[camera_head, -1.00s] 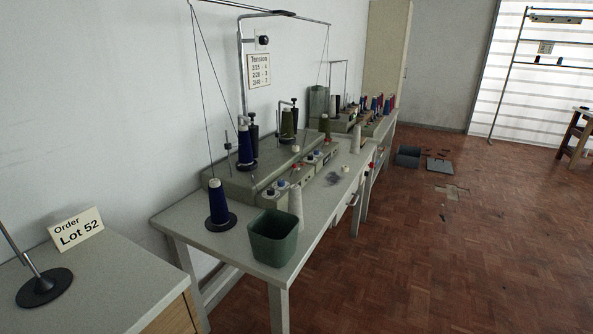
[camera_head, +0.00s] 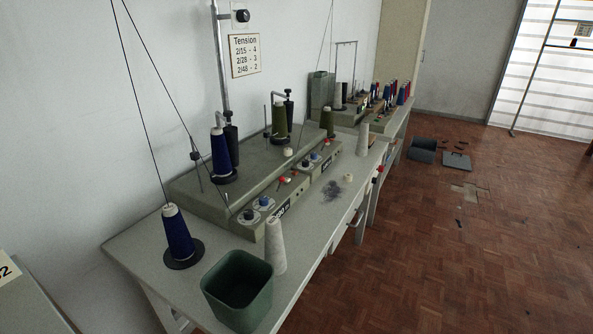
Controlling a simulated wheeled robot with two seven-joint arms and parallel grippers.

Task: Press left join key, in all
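The station's grey-green machine (camera_head: 215,175) stands on the white table. Its sloped front carries two panels with small knobs or keys. The lettering is too small to read, so I cannot tell which piece is the left join key. Neither of my grippers is in view.
A green bin (camera_head: 238,288) and a pale yarn cone (camera_head: 275,246) stand at the table's near end. A blue cone (camera_head: 178,235) stands at left, its thread running upward. The parquet floor (camera_head: 430,270) to the right is largely clear; grey boxes (camera_head: 422,150) lie further back.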

